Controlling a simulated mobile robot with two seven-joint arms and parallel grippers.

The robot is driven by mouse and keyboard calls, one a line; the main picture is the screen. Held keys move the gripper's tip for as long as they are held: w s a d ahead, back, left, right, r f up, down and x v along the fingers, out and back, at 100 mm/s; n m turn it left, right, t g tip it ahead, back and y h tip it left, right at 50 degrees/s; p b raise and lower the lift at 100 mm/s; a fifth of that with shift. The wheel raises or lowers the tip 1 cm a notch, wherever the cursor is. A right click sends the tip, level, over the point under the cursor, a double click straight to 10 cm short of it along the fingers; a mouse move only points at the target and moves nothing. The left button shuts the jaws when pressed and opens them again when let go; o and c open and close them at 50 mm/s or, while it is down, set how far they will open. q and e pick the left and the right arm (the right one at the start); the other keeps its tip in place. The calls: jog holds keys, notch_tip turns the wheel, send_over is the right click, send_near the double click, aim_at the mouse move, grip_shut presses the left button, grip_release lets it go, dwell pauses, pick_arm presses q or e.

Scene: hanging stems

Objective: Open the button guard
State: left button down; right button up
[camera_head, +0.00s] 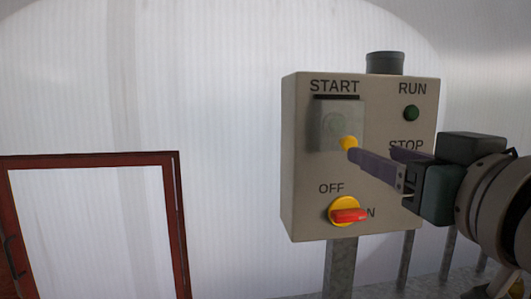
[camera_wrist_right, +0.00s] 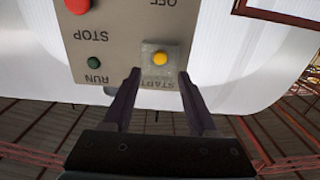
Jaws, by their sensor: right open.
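The button guard (camera_head: 325,130) is a clear, greyish plate below the START label on the beige control box (camera_head: 305,180). It lies down over the start button, whose round shape shows faintly through it. A yellow knob (camera_head: 348,143) sits at its lower part. The wrist view shows the guard (camera_wrist_right: 149,75) and knob (camera_wrist_right: 159,58) upside down. My right gripper (camera_head: 373,153) is open and empty in front of the box, its fingertips (camera_wrist_right: 158,76) on either side of the guard in the wrist view. Contact cannot be told. My left gripper is not in view.
A red rotary switch on a yellow disc (camera_head: 348,214) is below the guard. A green RUN button (camera_head: 411,113) is upper right. The red STOP button (camera_wrist_right: 77,5) is hidden behind my gripper in the head view. A red frame (camera_head: 178,220) stands left, with free room between.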

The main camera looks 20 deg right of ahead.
aim_at(351, 145)
jog(key=p+x, duration=0.1)
jog(key=x, duration=0.4)
jog(key=shift+w+d+r, duration=0.1)
jog(key=shift+w+d, duration=0.05)
jog(key=shift+w, duration=0.7)
grip_shut()
dwell(0.7)
